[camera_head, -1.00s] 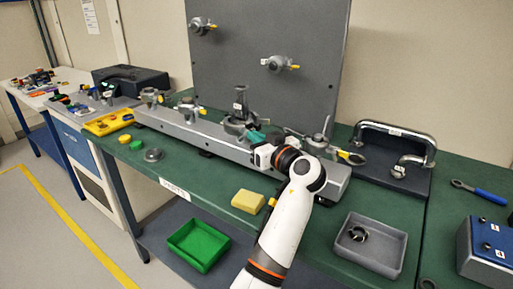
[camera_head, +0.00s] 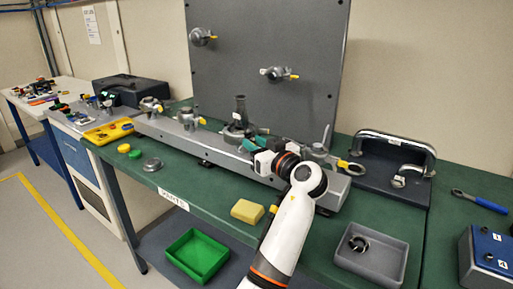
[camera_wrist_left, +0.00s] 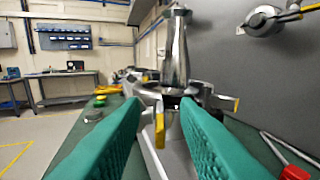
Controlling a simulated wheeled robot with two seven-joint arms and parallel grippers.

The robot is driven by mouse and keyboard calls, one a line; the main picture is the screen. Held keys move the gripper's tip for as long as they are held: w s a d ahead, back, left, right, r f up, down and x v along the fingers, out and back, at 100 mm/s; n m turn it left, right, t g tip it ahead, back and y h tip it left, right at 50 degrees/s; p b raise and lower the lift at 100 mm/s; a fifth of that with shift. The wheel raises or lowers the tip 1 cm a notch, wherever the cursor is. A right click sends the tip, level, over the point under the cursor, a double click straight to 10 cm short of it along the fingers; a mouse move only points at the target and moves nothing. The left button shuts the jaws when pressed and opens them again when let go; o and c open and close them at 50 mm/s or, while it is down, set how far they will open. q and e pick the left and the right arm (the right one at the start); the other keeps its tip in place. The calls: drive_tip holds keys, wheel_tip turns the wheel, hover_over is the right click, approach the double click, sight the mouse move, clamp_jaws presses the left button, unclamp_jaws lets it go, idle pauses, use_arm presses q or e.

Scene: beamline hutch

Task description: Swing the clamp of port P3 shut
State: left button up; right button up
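A long grey manifold (camera_head: 215,150) lies on the green bench with several clamped ports along it. A port with a tall metal fitting (camera_head: 240,108) stands near its middle; I cannot read its label. My left gripper (camera_head: 249,143) is beside this port's lower front. In the left wrist view the tall fitting (camera_wrist_left: 176,50) stands straight ahead, with a metal clamp (camera_wrist_left: 190,91) around its base. A yellow clamp tab (camera_wrist_left: 160,130) shows between my green fingers, which are apart and not closed on it. My right gripper is not in view.
Another port with a yellow-ended handle (camera_head: 322,150) is at the manifold's right end. A yellow block (camera_head: 247,211), a grey tray (camera_head: 371,268) and a green tray (camera_head: 196,254) are nearer. A grey upright panel (camera_head: 265,40) stands behind.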

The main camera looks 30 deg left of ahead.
use_arm(q)
wheel_tip(320, 180, up, 9)
idle(0.3)
drive_tip(key=shift+r, duration=0.1)
